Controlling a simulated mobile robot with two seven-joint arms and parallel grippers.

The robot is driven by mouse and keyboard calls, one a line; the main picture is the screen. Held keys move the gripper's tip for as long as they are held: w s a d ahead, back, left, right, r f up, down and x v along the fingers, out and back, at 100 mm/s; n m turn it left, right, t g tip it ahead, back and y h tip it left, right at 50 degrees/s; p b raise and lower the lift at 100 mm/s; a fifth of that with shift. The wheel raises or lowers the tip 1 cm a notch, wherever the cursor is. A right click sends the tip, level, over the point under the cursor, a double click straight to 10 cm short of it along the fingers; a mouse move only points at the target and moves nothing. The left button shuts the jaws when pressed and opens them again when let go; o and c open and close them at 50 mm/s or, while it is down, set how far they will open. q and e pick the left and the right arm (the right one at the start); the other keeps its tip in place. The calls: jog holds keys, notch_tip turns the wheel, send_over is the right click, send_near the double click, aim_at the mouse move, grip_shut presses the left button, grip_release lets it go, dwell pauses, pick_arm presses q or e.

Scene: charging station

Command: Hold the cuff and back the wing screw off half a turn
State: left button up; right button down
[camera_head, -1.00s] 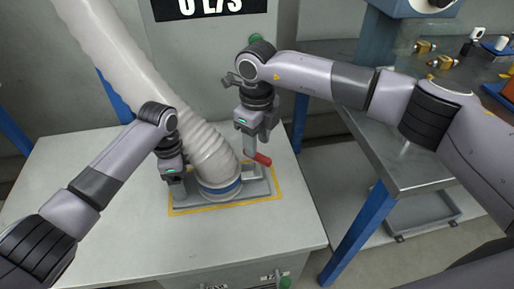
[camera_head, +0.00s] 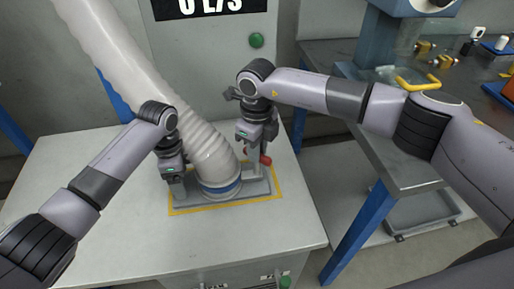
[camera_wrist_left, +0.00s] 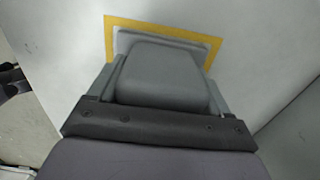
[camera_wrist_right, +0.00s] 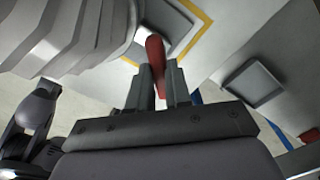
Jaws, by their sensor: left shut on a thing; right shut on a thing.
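A ribbed white hose (camera_head: 207,150) runs down to a cuff with a blue band (camera_head: 220,188) on a grey base plate (camera_head: 238,196). My left gripper (camera_head: 177,187) is at the left end of the base and shut on a grey block, which fills the space between its fingers in the left wrist view (camera_wrist_left: 160,75). My right gripper (camera_head: 256,151) is right of the hose and shut on a red handle (camera_head: 265,160), apparently the wing screw. In the right wrist view the red handle (camera_wrist_right: 155,55) stands up between the fingers. The screw's thread is hidden.
A yellow outline (camera_head: 207,210) surrounds the base on the pale worktop (camera_head: 100,190). A metal bench (camera_head: 400,165) with small parts stands at the right. The worktop's front is clear.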

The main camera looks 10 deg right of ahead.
jog(key=shift+n, duration=0.3)
jog(key=n, duration=1.3)
jog(key=shift+n, duration=2.6)
jog(key=c, duration=1)
grip_release()
jog(key=shift+c, duration=0.2)
